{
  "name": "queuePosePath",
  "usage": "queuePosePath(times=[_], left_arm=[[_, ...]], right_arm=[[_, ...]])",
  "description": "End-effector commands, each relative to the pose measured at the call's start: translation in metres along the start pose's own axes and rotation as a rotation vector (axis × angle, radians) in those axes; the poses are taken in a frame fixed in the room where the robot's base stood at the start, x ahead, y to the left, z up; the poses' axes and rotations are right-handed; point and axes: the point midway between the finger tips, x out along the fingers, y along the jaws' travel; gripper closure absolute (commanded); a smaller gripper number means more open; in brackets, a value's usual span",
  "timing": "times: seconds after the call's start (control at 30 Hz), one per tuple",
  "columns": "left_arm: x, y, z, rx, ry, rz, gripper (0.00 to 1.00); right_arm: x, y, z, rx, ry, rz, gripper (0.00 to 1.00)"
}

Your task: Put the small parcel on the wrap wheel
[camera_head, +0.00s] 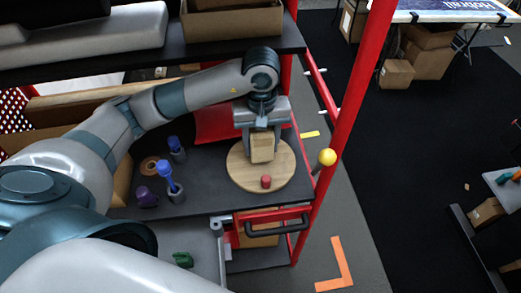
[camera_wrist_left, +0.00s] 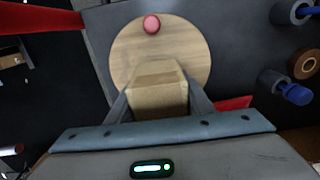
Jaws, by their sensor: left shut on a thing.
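The small parcel (camera_head: 262,148) is a tan cardboard box held between the fingers of my left gripper (camera_head: 262,136), which is shut on it. The wrap wheel (camera_head: 241,176) is a round wooden disc on the dark shelf, with a red knob (camera_head: 266,181) near its front edge. The parcel is over the disc; I cannot tell whether it touches it. In the left wrist view the parcel (camera_wrist_left: 158,90) sits between both fingers, in front of the disc (camera_wrist_left: 195,45), and the red knob (camera_wrist_left: 152,24) shows beyond it. My right gripper is not in view.
Blue-topped tools (camera_head: 172,178) and a tan ring (camera_head: 148,164) stand left of the disc. An upper shelf holding an open carton (camera_head: 232,22) overhangs behind.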

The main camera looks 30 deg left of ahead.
Motion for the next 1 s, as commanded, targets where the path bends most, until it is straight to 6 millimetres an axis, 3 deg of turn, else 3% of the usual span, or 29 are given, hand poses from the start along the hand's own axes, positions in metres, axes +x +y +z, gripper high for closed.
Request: queuePosePath(times=[0.2, 0.73, 0.77, 0.8, 0.83, 1.0], left_arm=[[0.027, 0.002, 0.007, 0.007, -0.002, -0.001, 0.83], [0.033, 0.002, 0.007, 0.008, 0.0, 0.0, 0.83], [0.032, 0.002, 0.007, 0.008, -0.001, -0.001, 0.48], [0.031, 0.002, 0.007, 0.008, -0.001, -0.001, 0.39], [0.031, 0.002, 0.007, 0.008, -0.001, -0.001, 0.34], [0.031, 0.002, 0.007, 0.008, -0.001, -0.001, 0.34]], right_arm=[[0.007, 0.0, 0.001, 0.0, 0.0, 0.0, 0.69], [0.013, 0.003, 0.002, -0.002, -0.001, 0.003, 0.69], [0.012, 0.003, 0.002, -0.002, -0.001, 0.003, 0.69], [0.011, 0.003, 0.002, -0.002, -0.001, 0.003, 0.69], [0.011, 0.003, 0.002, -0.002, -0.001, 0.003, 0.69], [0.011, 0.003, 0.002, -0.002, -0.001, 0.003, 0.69]])
